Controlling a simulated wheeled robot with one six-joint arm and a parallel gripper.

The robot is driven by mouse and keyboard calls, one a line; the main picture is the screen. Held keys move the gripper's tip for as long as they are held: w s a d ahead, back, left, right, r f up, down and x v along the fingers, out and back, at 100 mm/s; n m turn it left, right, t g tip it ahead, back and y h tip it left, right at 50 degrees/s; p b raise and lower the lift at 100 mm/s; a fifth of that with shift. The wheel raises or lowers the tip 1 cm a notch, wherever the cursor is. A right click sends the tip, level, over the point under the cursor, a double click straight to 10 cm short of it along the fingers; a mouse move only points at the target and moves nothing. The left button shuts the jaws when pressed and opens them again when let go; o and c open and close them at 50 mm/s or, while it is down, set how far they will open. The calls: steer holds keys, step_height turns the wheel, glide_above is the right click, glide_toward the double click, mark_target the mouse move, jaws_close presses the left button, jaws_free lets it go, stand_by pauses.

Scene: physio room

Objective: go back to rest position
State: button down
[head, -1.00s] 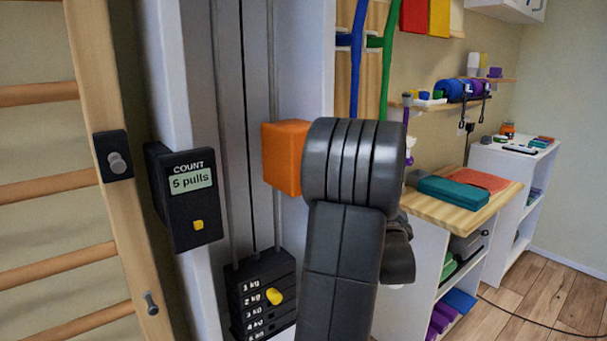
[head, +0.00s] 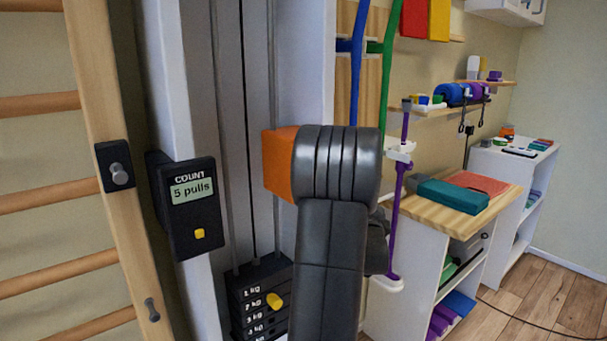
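My arm, dark grey, rises through the middle of the head view in front of the pulley station. Its thick upper joint covers part of an orange block on the station (head: 280,163). My gripper is not visible; the arm itself hides whatever lies behind it. The counter box (head: 188,205) on the white post reads "5 pulls" and has a yellow button. The weight stack (head: 262,298) below shows labels starting at 1 kg, with a yellow pin (head: 274,301) in it.
Wooden wall bars (head: 45,185) stand at the left.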

steer(key=b, duration=0.3)
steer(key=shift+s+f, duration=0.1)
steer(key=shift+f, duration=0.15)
steer(key=p, duration=0.4)
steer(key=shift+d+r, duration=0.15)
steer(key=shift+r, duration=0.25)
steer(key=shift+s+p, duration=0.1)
steer(key=shift+p, duration=0.25)
